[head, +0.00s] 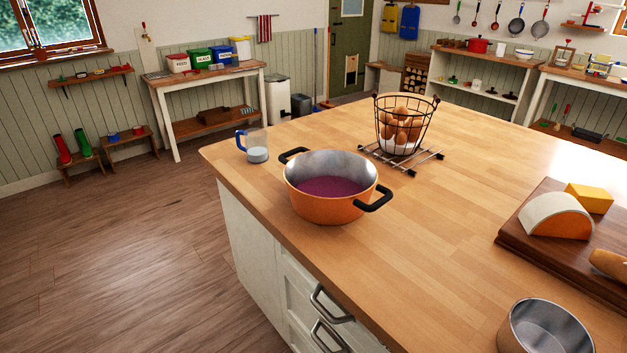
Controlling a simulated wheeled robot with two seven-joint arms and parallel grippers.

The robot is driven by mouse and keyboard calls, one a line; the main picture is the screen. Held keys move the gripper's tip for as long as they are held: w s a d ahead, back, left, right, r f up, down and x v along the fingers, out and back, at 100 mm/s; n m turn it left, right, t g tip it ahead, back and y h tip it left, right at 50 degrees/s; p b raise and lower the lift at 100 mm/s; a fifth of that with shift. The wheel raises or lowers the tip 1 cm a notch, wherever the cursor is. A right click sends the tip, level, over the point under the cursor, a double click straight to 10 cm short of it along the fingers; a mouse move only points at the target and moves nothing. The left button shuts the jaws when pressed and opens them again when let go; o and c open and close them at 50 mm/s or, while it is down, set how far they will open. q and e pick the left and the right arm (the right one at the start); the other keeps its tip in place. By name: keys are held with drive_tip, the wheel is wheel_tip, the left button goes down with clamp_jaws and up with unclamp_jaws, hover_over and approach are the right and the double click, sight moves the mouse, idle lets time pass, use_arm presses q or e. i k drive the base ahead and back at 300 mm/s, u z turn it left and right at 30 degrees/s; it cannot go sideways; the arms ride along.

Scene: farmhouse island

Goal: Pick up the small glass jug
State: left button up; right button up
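The small glass jug (257,146) stands upright near the far left corner of the wooden island top. It is clear, with a blue handle on its left side and something pale in the bottom. An orange pot (330,204) with black handles and purple contents stands just in front of it and to its right; the two look close but apart. Neither of my grippers shows in the head view.
A wire basket of eggs (401,127) stands on a metal rack (424,158) behind the pot. A cutting board (513,237) with cheese is at the right, and a metal pan (545,329) at the front. The island's left edge runs close to the jug. The middle of the top is clear.

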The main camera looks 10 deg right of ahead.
sight(256, 149)
drive_tip(key=u, duration=1.15)
drive_tip(key=i, duration=2.4)
drive_tip(key=z, duration=3.1)
drive_tip(key=i, duration=0.25)
drive_tip(key=u, duration=0.05)
